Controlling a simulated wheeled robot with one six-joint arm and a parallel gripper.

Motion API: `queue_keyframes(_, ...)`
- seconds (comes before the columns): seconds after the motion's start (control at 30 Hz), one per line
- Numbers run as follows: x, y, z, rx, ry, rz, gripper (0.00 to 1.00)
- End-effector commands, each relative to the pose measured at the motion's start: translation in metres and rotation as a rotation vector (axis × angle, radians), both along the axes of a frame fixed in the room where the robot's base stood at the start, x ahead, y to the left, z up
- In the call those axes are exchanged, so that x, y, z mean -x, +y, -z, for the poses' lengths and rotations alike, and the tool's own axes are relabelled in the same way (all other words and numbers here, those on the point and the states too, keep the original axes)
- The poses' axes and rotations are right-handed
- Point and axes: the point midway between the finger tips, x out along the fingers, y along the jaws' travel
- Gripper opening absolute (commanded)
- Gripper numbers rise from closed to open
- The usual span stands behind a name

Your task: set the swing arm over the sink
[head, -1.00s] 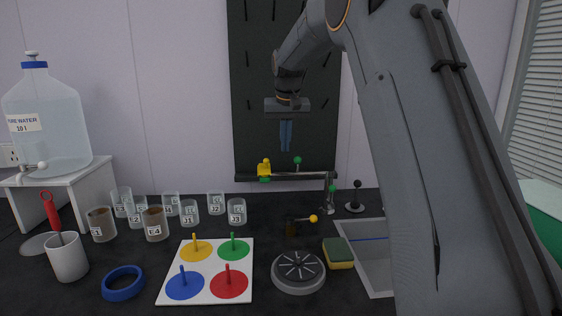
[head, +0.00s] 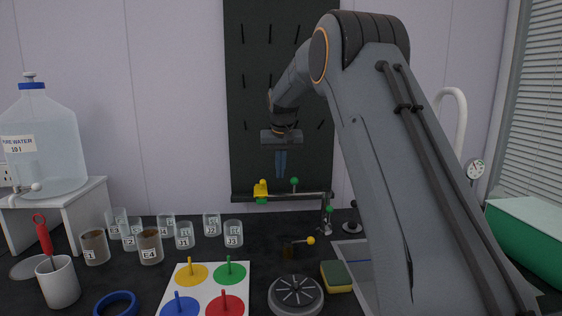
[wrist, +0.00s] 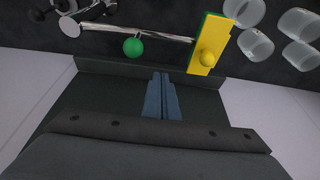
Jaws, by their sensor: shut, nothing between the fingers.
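The swing arm (head: 300,195) is a thin metal bar reaching left from an upright post (head: 326,216) at the back of the counter. Its left end carries a yellow-and-green block (head: 261,192), and a green ball stands on the bar. The bar also shows in the wrist view (wrist: 160,34), with the green ball (wrist: 133,46) and yellow block (wrist: 209,45). The sink (head: 352,255) is right of the post, largely hidden behind my arm; the bar points away from it. My gripper (head: 281,174) is shut and empty, above the bar, apart from it.
A dark pegboard (head: 245,100) stands behind the bar. A sponge (head: 336,276), a round grey device (head: 296,294) and a yellow-knobbed lever (head: 310,241) sit at the sink's left. Several beakers (head: 184,236), a coloured peg board (head: 208,290) and a water jug (head: 45,140) are farther left.

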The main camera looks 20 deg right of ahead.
Motion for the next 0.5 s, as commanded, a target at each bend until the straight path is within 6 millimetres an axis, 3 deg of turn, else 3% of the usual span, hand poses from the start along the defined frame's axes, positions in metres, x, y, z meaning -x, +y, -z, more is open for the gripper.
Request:
queue_keyframes(0.23,-0.014,-0.003,0.042,0.000,0.003,0.000,0.00)
queue_keyframes(0.5,0.015,0.003,0.043,0.000,-0.001,0.001,0.00)
